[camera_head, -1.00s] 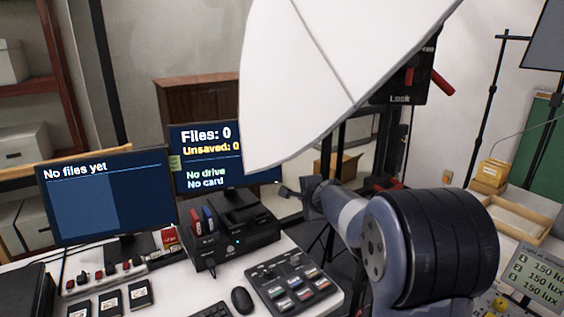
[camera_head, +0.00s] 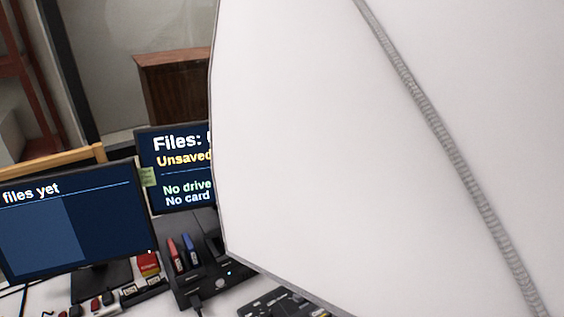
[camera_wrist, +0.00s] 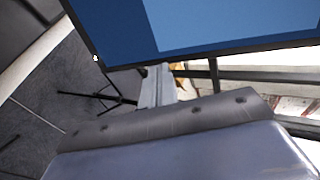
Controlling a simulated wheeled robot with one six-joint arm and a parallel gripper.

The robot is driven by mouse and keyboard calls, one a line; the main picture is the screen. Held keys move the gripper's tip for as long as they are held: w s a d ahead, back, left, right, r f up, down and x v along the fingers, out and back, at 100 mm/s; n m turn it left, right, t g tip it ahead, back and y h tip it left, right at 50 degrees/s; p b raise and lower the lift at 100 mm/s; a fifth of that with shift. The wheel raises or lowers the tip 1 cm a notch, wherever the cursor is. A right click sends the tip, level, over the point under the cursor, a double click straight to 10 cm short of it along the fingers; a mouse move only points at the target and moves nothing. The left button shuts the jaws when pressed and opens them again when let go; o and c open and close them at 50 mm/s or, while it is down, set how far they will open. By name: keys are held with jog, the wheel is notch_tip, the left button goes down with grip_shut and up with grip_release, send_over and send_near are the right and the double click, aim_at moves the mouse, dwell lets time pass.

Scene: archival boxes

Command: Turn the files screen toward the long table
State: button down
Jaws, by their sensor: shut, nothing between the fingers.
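A monitor (camera_head: 182,165) reading "Files:" and "Unsaved", with "No drive" and "No card" below, stands on the desk in the head view. Its right part is hidden behind a large white panel (camera_head: 360,160). A second monitor (camera_head: 75,225) reading "files yet" stands left of it. My gripper (camera_wrist: 157,85) shows in the wrist view, shut and empty. Its tip is at the lower edge of a blue screen (camera_wrist: 110,25) with a lighter panel. I cannot tell which screen this is, or whether the tip touches it. The head view does not show my gripper.
The white panel covers most of the right side of the head view. A black dock (camera_head: 200,275) with red and blue drives sits below the monitors. A wooden cabinet (camera_head: 175,90) stands behind. A dark tripod (camera_wrist: 100,97) stands on grey floor in the wrist view.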

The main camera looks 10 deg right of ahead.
jog(key=shift+w+f, duration=0.2)
jog(key=shift+w, duration=0.5)
